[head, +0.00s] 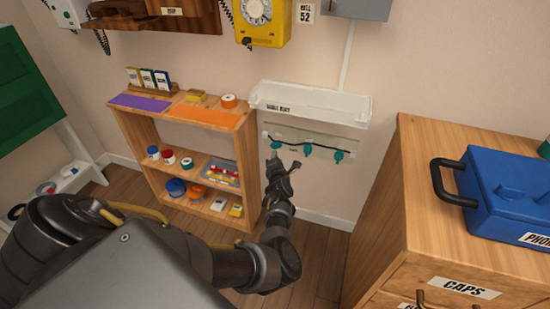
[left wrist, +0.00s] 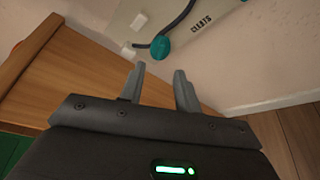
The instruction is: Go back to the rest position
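My left arm comes in from the lower left of the head view and reaches toward the wall. My left gripper (head: 284,163) is just in front of the pale clip panel (head: 325,142) at its left end. In the left wrist view the two grey fingers (left wrist: 158,82) stand apart with nothing between them. A dark cable (head: 322,147) runs along the panel, with teal clips (head: 307,150) on it. One teal clip (left wrist: 160,47) and part of the cable show beyond the fingers in the left wrist view. My right gripper is not in view.
A wooden shelf (head: 247,150) with tape, jars and boxes stands left of the gripper. A white cable tray (head: 312,108) is on the wall above the panel. A wooden cabinet (head: 420,150) with a blue toolbox (head: 500,190) is at right. A yellow phone (head: 265,30) hangs above.

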